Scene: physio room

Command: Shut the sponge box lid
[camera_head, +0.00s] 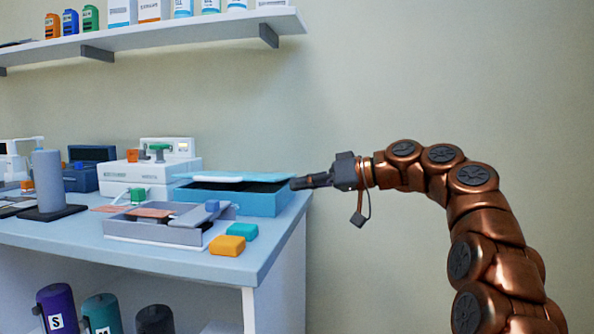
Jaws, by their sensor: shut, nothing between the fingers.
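The sponge box (243,203) is a blue box with a dark inside at the right end of the table. Its light blue lid (262,177) stands a little raised at the back, and a dark opening shows below it. A white strip lies along the lid's left front part. My gripper (293,184) is shut and empty at the box's right end, pointing left. Its tips overlap the box's right edge in the picture; I cannot tell if they touch the box or lid.
A grey tray (147,230), an orange sponge (227,246) and a green sponge (242,231) lie in front of the box. A white device (125,174) stands to its left. A wall shelf (190,32) hangs above. Room right of the table (262,262) is free.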

